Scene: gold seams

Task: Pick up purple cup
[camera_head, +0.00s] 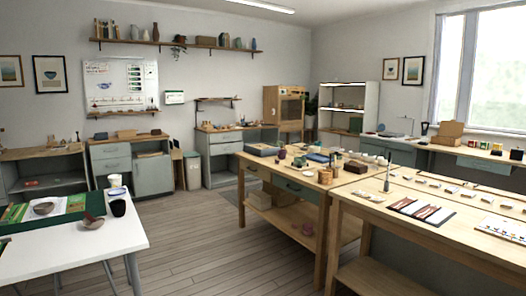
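A small purple object (281,154), which looks like the purple cup, stands on the far wooden worktable (268,169), near its left part. It is small in the picture, so its exact shape is hard to tell. A green round item (299,162) stands to its right. Neither of my grippers shows in the head view.
A nearer wooden table (395,227) stands at right. Wooden floor (185,255) lies clear between the white table and the worktables.

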